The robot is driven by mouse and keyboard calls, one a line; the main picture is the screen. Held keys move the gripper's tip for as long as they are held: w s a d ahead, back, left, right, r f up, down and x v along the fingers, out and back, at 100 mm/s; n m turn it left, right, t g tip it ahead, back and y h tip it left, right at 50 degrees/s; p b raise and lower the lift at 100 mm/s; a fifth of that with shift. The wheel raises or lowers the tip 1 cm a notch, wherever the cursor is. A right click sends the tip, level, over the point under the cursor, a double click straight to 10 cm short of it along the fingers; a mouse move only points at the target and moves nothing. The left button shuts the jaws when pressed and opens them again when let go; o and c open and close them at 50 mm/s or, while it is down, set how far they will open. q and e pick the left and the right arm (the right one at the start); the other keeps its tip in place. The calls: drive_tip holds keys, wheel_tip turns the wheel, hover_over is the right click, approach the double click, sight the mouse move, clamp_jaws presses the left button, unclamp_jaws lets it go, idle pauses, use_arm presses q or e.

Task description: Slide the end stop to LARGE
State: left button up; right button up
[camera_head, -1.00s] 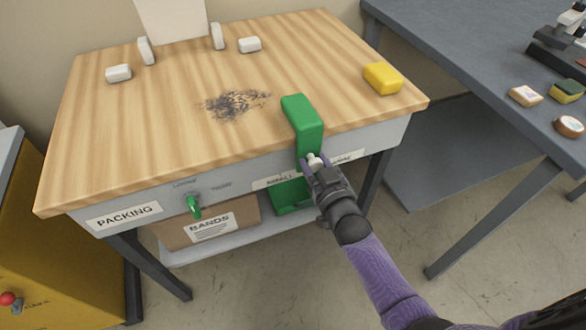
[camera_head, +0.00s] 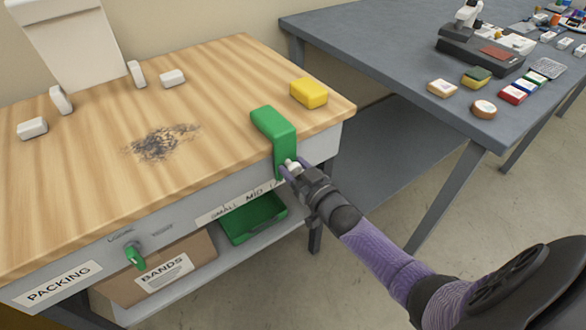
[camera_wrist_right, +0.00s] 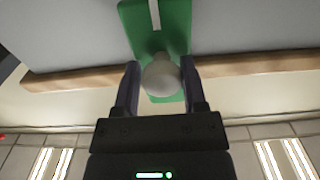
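The green end stop (camera_head: 272,126) hooks over the front edge of the wooden-topped packing bench, near its right corner. Its pale knob (camera_wrist_right: 160,76) faces outward on the front plate. My right gripper (camera_head: 288,170) is at this knob, with one finger on each side, close against it. The scale label (camera_head: 236,206) on the bench front shows SMALL and MID to the left of the stop. The label's right end is hidden behind the stop and gripper, so LARGE cannot be read. My left gripper is not in view.
A yellow block (camera_head: 309,92) lies on the bench top behind the stop. A green tray (camera_head: 252,218) and a BANDS box (camera_head: 160,272) sit below. A green-handled switch (camera_head: 134,254) is at the left. A grey table (camera_head: 370,50) stands to the right.

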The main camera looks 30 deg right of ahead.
drive_tip(key=o, duration=0.4)
drive_tip(key=shift+d, duration=0.25)
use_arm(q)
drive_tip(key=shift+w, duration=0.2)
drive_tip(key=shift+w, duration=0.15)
use_arm(e)
drive_tip(key=shift+s+a, duration=0.1)
drive_tip(key=shift+s, duration=0.25)
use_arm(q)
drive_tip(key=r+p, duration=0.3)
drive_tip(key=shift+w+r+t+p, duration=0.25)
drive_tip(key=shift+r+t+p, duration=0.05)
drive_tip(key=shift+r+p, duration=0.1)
use_arm(e)
drive_tip(key=s, duration=0.9)
drive_tip(key=shift+s+d, duration=0.15)
drive_tip(key=shift+d, duration=0.05)
